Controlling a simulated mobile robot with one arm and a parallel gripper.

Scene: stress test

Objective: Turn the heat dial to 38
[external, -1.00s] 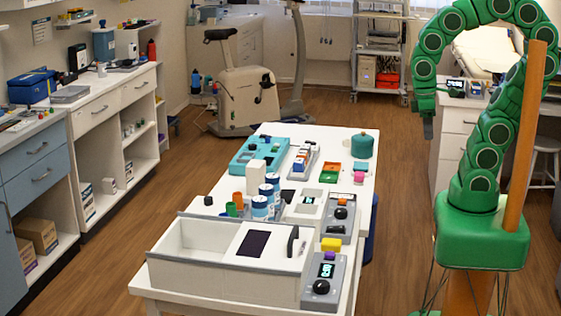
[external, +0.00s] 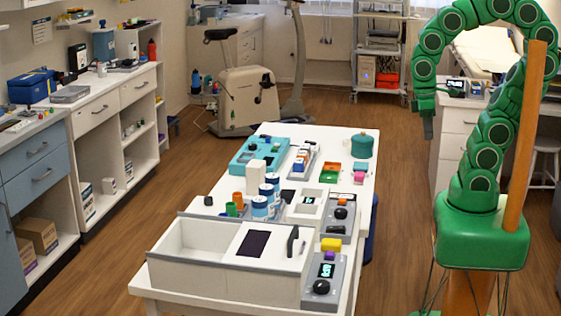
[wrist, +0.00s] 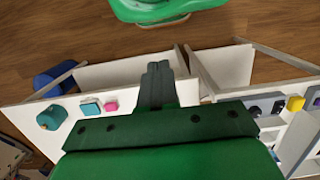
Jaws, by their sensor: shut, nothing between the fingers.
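Two grey control boxes with round black dials stand along the table's right side. The near box has a dial (external: 321,287) and a lit display (external: 326,270); its digits are too small to read surely. The farther box has a dial (external: 341,213) and a small display (external: 337,230). I cannot tell which one is the heat dial. My gripper (external: 428,130) hangs high, right of the table and away from both dials. In the wrist view my gripper (wrist: 158,75) has its dark fingers together, with nothing between them. A dark knob (wrist: 254,110) shows at right there.
The white table (external: 365,150) holds a large white open-topped box (external: 190,262), a yellow block (external: 331,244), blue-white jars (external: 260,208) and a teal pot (external: 362,146). An exercise bike (external: 245,95) stands behind. Open floor lies between table and my base.

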